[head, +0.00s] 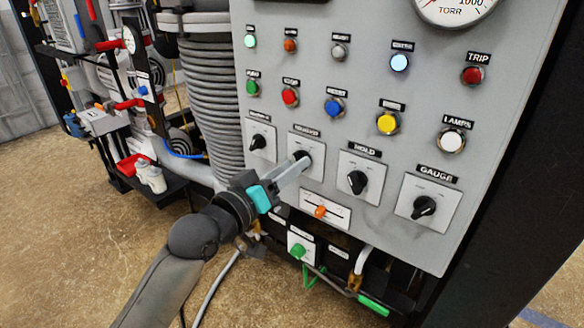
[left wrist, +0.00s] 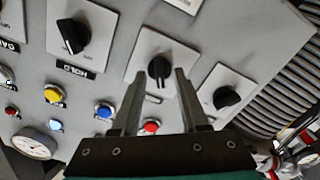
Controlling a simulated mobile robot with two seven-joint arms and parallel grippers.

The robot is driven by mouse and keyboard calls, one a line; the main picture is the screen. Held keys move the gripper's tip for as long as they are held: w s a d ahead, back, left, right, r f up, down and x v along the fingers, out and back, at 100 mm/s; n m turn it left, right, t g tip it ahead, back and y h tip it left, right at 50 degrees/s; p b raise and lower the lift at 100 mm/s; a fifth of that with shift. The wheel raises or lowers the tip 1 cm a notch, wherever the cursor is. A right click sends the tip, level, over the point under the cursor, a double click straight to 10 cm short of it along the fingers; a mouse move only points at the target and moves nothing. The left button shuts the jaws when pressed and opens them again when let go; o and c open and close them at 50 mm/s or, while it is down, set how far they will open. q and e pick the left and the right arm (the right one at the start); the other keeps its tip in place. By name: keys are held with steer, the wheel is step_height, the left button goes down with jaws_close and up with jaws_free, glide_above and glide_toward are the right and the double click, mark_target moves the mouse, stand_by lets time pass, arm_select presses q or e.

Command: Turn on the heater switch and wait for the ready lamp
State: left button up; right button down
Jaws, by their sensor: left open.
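The switch panel (head: 365,140) fills the right of the head view. Its lower row has several black rotary knobs on white plates. My left gripper (head: 296,170) is open in front of the second knob from the left (head: 302,154), whose label is too blurred to read surely. In the left wrist view this knob (left wrist: 159,68) shows between the two open fingers (left wrist: 160,82), apparently not gripped. Above, in the top lamp row, a green lamp (head: 250,41) and a pale blue lamp (head: 400,62) look lit; a grey lamp (head: 340,52) looks dark. Their small labels are unclear. My right gripper is not in view.
Neighbouring knobs sit close on both sides: the left knob (head: 258,142) and the HOLD knob (head: 357,182). An orange-handled slide switch (head: 320,211) is just below. Coloured push buttons, such as a red one (head: 290,97), are above. A ribbed hose (head: 210,100) stands left.

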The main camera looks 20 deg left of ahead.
arm_select(q)
steer(key=shift+w+d, duration=0.15)
steer(key=shift+w, duration=0.2)
jaws_close()
stand_by(0.5)
